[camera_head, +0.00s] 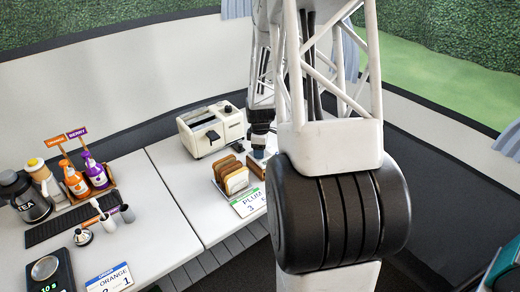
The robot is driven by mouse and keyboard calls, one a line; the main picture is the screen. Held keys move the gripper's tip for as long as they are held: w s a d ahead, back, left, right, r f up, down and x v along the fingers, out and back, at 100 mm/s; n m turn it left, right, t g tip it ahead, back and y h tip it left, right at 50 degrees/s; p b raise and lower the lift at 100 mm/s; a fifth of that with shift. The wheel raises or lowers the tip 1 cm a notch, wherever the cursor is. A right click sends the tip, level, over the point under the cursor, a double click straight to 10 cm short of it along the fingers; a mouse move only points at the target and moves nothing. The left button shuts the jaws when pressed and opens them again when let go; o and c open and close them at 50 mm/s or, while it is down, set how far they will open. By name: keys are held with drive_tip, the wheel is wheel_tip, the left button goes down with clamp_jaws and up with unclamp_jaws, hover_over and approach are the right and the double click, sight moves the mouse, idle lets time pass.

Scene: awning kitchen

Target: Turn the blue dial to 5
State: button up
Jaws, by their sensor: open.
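A cream toaster (210,129) stands at the back of the right-hand white table. A small dark knob or lever shows on its near face. My gripper (259,151) is only partly visible, just right of the toaster and low over the table. It is open. My large arm link in the foreground hides much of the area to its right. I cannot tell whether the gripper touches anything.
A rack of bread slices (231,177) and a PLUM card (248,202) sit in front of the toaster, close to my gripper.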

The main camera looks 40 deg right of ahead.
drive_tip(key=c, duration=0.9)
drive_tip(key=shift+c, duration=0.2)
